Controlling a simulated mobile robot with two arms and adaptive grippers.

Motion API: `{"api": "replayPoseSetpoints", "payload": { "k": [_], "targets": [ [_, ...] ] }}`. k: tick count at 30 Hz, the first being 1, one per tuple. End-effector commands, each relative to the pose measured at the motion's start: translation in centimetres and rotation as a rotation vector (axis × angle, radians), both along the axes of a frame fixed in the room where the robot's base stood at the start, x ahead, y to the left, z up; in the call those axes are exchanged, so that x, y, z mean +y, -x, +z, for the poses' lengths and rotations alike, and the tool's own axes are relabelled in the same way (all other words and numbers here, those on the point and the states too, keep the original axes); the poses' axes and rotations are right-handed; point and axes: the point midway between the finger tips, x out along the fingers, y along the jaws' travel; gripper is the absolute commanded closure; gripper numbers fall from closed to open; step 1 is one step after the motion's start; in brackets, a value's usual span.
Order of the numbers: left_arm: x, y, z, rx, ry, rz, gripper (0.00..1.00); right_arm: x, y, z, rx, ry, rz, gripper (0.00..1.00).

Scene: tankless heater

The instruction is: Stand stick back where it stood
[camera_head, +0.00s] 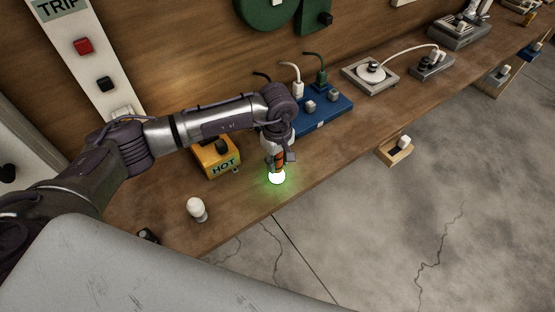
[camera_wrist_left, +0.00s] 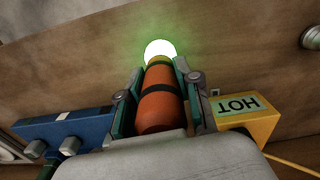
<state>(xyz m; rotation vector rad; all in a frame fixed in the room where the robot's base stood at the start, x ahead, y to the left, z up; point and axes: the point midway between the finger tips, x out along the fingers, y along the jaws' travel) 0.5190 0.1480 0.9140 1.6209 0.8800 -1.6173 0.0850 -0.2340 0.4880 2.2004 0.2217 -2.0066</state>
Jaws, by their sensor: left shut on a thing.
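The stick (camera_wrist_left: 160,105) has an orange body with dark bands and a glowing white tip that throws green light. In the left wrist view my left gripper (camera_wrist_left: 155,85) is shut on the stick, one finger on each side of it. In the head view my left gripper (camera_head: 279,158) points down over the wooden bench, close to its front edge. The stick (camera_head: 277,176) shows there mostly as its bright tip, low over the bench. I cannot tell whether the tip touches the bench. My right gripper is not in view.
A yellow box marked HOT (camera_head: 217,157) stands just left of the gripper. A blue socket block (camera_head: 322,113) with plugs is behind it to the right. A white rounded knob (camera_head: 197,208) is at the front left. Bare bench lies between knob and stick.

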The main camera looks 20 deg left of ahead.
Motion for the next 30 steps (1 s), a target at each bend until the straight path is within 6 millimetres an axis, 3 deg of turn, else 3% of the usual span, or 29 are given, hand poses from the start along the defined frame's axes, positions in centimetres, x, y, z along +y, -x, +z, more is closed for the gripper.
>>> {"api": "replayPoseSetpoints", "payload": {
  "k": [21, 22, 27, 30],
  "targets": [
    [0.0, 0.0, -1.0, 0.0, 0.0, 0.0, 1.0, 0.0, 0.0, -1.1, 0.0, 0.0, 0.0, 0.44],
    [0.0, 0.0, -1.0, 0.0, 0.0, 0.0, 0.64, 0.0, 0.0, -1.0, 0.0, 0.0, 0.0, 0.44],
    [0.0, 0.0, -1.0, 0.0, 0.0, 0.0, 0.38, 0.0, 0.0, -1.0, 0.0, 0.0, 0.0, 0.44],
    [0.0, 0.0, -1.0, 0.0, 0.0, 0.0, 0.38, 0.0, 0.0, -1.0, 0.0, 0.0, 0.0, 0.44]
  ]
}}
